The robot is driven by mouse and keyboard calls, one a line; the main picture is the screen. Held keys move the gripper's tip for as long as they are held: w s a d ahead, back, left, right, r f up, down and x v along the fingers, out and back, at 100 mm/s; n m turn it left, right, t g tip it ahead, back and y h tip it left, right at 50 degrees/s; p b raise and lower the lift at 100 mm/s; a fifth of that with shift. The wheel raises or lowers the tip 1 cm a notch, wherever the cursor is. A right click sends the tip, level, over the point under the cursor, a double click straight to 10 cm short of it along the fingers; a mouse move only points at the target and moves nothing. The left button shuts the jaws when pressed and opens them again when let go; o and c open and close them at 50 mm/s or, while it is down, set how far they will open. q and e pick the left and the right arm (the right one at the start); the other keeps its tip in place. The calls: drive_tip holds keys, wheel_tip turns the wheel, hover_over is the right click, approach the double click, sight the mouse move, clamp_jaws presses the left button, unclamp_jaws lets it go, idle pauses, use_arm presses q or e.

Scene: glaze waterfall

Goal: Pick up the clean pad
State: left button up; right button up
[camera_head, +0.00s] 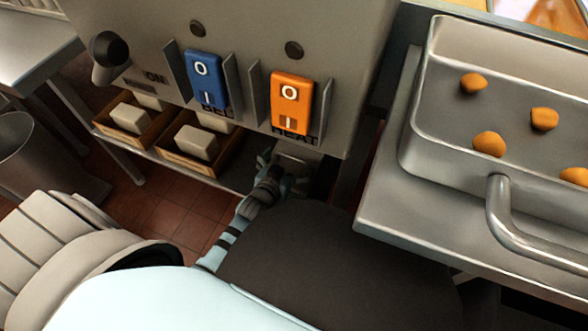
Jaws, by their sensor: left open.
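Several pale, block-shaped pads sit in two small wooden trays on a low shelf under the machine's switch panel. One pad (130,118) is in the left tray (115,136), and another pad (196,142) is in the right tray (180,161). More pads show partly behind them. I cannot tell which pad is the clean one. My left gripper (285,172) is open, to the right of the right tray and under the orange switch. A greyish, flat-looking thing shows at its fingers; I cannot tell what it is. My right gripper is out of view.
The panel has a blue switch (203,79), an orange switch (291,102) and a dark knob (109,50). A metal pan (440,140) with several orange-brown pieces stands on the right counter (400,208). A metal bin (40,165) is at left. Red tiled floor (165,212) shows below the shelf.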

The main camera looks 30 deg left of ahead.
use_arm(q)
drive_tip(key=shift+w, duration=0.25)
drive_tip(key=c, duration=1.2)
